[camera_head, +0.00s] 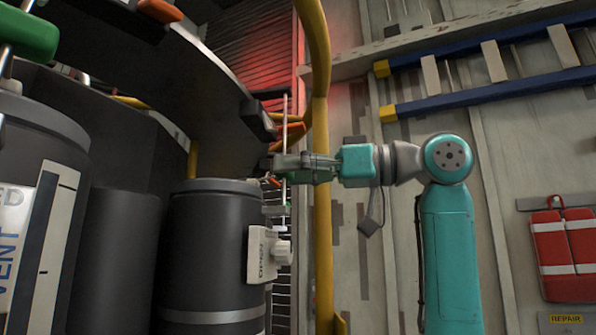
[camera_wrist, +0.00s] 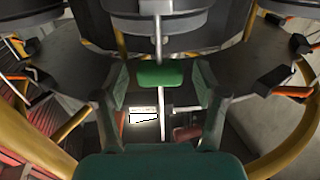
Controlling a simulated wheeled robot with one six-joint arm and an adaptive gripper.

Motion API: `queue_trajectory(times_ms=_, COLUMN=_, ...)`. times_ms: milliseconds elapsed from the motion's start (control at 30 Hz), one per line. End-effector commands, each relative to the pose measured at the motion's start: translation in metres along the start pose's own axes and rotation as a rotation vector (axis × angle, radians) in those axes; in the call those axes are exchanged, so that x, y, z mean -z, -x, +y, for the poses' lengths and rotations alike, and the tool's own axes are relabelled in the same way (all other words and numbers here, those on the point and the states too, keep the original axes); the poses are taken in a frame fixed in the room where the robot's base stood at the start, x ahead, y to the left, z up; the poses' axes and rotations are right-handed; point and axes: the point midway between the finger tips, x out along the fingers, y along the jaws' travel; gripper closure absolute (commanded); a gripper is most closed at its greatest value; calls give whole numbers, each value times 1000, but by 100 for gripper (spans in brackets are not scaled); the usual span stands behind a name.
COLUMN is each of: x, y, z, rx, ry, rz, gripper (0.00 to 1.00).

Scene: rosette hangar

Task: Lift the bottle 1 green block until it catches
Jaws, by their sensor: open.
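In the wrist view a green block (camera_wrist: 160,74) sits on a thin upright metal rod, between the two spread fingers of my gripper (camera_wrist: 160,84). Gaps show on both sides of the block, and neither finger appears to touch it. In the head view my gripper (camera_head: 279,166) reaches left past a yellow post to a thin rod (camera_head: 285,120). The block is hard to make out there behind the fingers. A dark grey bottle (camera_head: 208,230) stands just left of and below my gripper. I cannot read a bottle number.
A yellow post (camera_head: 321,180) stands close beside my wrist. A curved dark rack (camera_head: 215,75) with orange-tipped latches (camera_head: 290,130) arches above. Another green block (camera_head: 27,33) is at upper left, over a bottle marked VENT (camera_head: 38,140). A blue ladder (camera_head: 490,85) hangs on the right wall.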

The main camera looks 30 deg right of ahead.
Motion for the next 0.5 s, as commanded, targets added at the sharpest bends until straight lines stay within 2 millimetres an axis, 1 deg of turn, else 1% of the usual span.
queue_trajectory(times_ms=133, x=0, y=0, z=0, rx=0, ry=0, rz=0, gripper=29)
queue_trajectory(times_ms=167, x=0, y=0, z=0, rx=0, ry=0, rz=0, gripper=37)
queue_trajectory(times_ms=200, x=0, y=0, z=0, rx=0, ry=0, rz=0, gripper=47)
queue_trajectory(times_ms=267, x=0, y=0, z=0, rx=0, ry=0, rz=0, gripper=62)
queue_trajectory(times_ms=300, x=0, y=0, z=0, rx=0, ry=0, rz=0, gripper=72)
queue_trajectory(times_ms=367, x=0, y=0, z=0, rx=0, ry=0, rz=0, gripper=87)
queue_trajectory(times_ms=400, x=0, y=0, z=0, rx=0, ry=0, rz=0, gripper=97)
queue_trajectory(times_ms=433, x=0, y=0, z=0, rx=0, ry=0, rz=0, gripper=100)
queue_trajectory(times_ms=500, x=0, y=0, z=0, rx=0, ry=1, rz=0, gripper=100)
